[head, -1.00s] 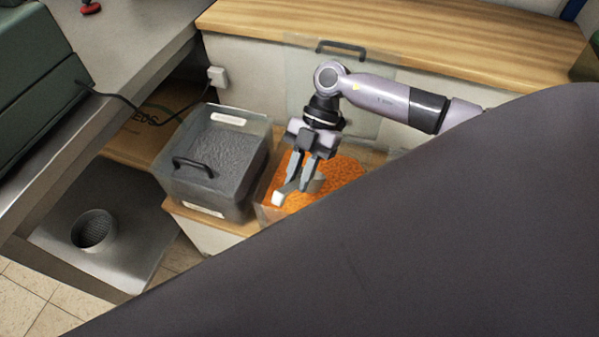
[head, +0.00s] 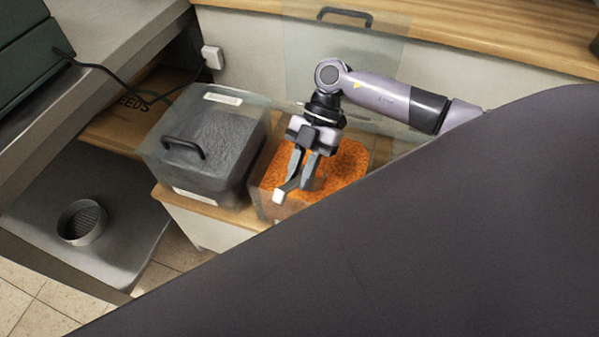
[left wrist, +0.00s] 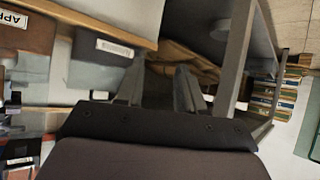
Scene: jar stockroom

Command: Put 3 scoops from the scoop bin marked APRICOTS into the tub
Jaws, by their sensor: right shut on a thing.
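An open clear bin (head: 262,206) of orange pieces (head: 345,165) stands on a low wooden ledge. My right gripper (head: 296,178) hangs over its left part, pointing down. It is shut on a grey tool with a pale end (head: 279,196), seemingly a scoop; whether it carries anything I cannot tell. No readable marking shows on this bin. My left gripper (left wrist: 160,90) shows only in the left wrist view, its fingers apart with nothing between them. I cannot make out the tub for certain.
A closed clear bin (head: 243,125) of dark grey contents stands left of the orange one. A clear lid (head: 345,60) is raised behind the orange bin. A round metal cup (head: 82,222) sits on a steel shelf. A dark surface (head: 400,240) hides the lower right.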

